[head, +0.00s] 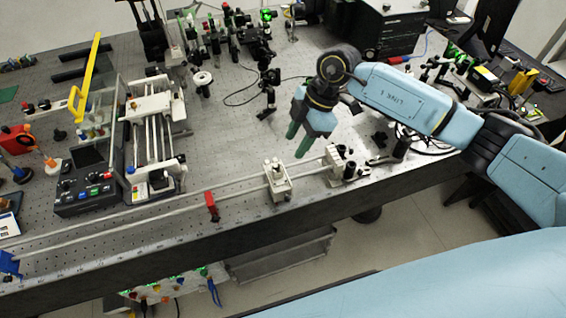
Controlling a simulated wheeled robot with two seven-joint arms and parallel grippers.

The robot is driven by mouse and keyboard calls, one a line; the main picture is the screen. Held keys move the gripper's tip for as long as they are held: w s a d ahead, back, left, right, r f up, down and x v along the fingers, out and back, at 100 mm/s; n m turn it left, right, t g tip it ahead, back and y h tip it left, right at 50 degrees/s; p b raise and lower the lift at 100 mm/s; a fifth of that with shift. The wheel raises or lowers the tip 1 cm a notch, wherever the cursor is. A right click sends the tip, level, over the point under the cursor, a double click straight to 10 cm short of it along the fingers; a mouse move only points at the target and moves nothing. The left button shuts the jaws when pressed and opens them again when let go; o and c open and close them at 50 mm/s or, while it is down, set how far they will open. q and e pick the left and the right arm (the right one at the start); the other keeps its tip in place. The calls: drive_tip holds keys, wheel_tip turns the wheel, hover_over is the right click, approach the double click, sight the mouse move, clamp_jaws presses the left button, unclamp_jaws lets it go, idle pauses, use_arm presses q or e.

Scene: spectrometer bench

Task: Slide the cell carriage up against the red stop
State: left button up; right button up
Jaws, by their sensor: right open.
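A long pale rail (150,217) runs along the front of the bench. A white block with a knob on top, which looks like the cell carriage (277,186), sits on the rail to the right of the stop. A clear stretch of rail lies between the two, so they are apart. My right gripper (297,147) has green fingers pointing down. It is open and empty, above the bench behind and slightly right of the carriage. My left gripper is not in view.
Another pale mount (339,160) with black posts stands near the rail's right end. A blue piece (9,263) is at its far left end. A grey instrument with a control panel (90,195) stands behind the rail at left. Optics posts (268,88) stand farther back.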

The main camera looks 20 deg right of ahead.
sight(281, 169)
drive_tip(key=x, duration=0.9)
drive_tip(key=shift+a+f, duration=0.1)
drive_tip(key=shift+f, duration=0.05)
